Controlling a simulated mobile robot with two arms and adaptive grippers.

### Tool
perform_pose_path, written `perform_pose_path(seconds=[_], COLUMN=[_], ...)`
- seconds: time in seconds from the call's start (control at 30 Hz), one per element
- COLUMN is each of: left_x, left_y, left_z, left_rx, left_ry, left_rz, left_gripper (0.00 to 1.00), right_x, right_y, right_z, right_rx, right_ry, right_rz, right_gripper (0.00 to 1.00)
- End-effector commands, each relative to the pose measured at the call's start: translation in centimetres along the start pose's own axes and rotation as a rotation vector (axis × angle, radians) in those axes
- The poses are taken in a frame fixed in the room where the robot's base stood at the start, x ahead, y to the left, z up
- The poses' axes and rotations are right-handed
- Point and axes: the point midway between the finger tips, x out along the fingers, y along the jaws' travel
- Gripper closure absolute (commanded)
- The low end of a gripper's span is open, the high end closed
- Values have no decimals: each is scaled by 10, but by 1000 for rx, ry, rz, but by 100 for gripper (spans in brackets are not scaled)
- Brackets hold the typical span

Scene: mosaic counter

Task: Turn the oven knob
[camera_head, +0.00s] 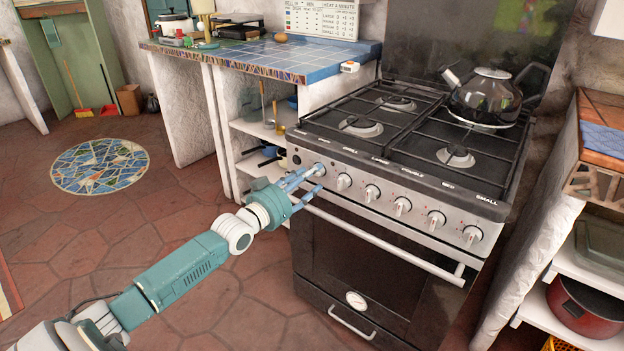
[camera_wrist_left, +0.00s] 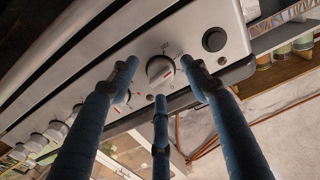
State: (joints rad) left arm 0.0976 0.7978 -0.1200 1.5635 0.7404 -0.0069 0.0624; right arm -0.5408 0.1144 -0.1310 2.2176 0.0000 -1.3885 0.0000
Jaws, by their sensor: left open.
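The black and steel oven (camera_head: 385,270) stands at the right of the head view, with a row of several silver knobs along its front panel. My left gripper (camera_head: 304,180) is at the left end of this row, beside the leftmost knob (camera_head: 320,169). In the left wrist view, a silver knob (camera_wrist_left: 160,71) with a red mark sits between my blue fingers. The fingers are spread around it, and I cannot tell whether any finger touches it. A round black button (camera_wrist_left: 214,39) is right of that knob. My right gripper is not in view.
The oven's handle bar (camera_head: 380,243) runs below the knobs. A black kettle (camera_head: 486,97) stands on the hob. A blue-tiled counter (camera_head: 270,58) is left of the oven, with shelves beneath. A shelf with a red pot (camera_head: 584,306) is at right.

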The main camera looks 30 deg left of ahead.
Motion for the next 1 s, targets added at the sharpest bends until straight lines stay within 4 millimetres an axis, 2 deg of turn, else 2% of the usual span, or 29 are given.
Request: perform_pose_path(seconds=[0.2,0.47,0.7,1.0], left_x=[13,14,14,13], left_y=[0,0,0,0], left_z=[0,-1,0,1], left_rx=[1,1,0,24], left_ry=[1,0,0,-4], left_rz=[0,0,0,0], left_gripper=[53,53,98,98], right_x=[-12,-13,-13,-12], right_y=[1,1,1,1], right_z=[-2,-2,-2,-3], right_rx=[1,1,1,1], right_ry=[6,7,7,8], right_rz=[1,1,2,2], right_gripper=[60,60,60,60])
